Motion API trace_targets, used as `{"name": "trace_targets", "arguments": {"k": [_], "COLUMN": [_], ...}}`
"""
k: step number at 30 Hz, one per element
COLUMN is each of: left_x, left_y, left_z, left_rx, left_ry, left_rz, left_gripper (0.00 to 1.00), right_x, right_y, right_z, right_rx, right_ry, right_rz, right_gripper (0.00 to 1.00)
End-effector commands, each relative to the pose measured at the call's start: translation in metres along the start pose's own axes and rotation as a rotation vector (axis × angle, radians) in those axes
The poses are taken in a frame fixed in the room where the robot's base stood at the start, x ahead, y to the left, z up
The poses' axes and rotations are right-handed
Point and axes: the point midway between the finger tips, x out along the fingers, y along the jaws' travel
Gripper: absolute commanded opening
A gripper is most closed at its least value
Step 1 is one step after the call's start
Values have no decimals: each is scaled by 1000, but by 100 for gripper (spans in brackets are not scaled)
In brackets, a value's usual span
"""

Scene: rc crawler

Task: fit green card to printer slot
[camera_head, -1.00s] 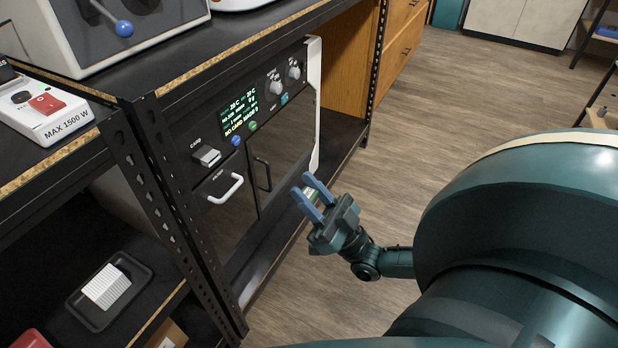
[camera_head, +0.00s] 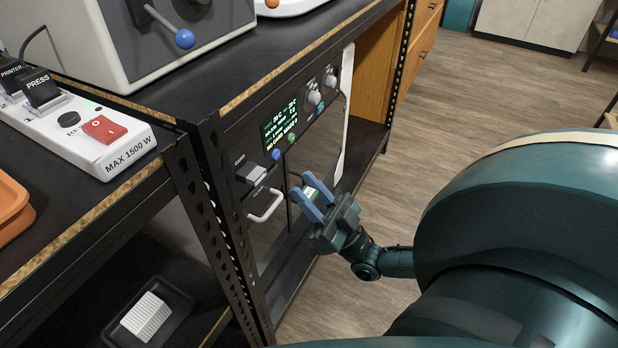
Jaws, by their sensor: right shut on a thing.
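The printer (camera_head: 290,130) is a dark-fronted unit in the shelf, with a lit green-text display (camera_head: 281,124). Its card slot (camera_head: 251,173) is a light grey piece on the left of the panel, above the white door handle (camera_head: 266,206). My right gripper (camera_head: 310,197) is in front of the printer, to the right of and lower than the slot in the picture. Its blue fingers are shut on the green card (camera_head: 311,193), which shows small, white and green, between them. The fingers hide much of the card. My left gripper is out of view.
A power strip (camera_head: 88,138) with a red switch and a press (camera_head: 150,40) with a blue-knobbed lever stand on the shelf tops. A black tray (camera_head: 178,310) with a white ribbed block sits below. A black shelf post (camera_head: 215,215) stands left of the slot.

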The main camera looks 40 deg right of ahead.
Motion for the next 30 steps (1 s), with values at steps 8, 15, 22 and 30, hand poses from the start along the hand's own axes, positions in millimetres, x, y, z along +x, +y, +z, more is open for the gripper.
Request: {"name": "trace_targets", "arguments": {"k": [8,15,22,30], "left_x": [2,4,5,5], "left_y": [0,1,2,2], "left_z": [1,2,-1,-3], "left_rx": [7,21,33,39], "left_ry": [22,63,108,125], "left_rz": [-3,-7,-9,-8], "left_gripper": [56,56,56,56], "right_x": [5,22,34,38], "right_y": [0,0,0,0], "right_z": [11,27,38,42], "right_rx": [-1,-1,-1,-1], "right_ry": [3,3,2,1], "right_rz": [-6,-5,-6,-6], "right_gripper": [9,9,9,9]}}
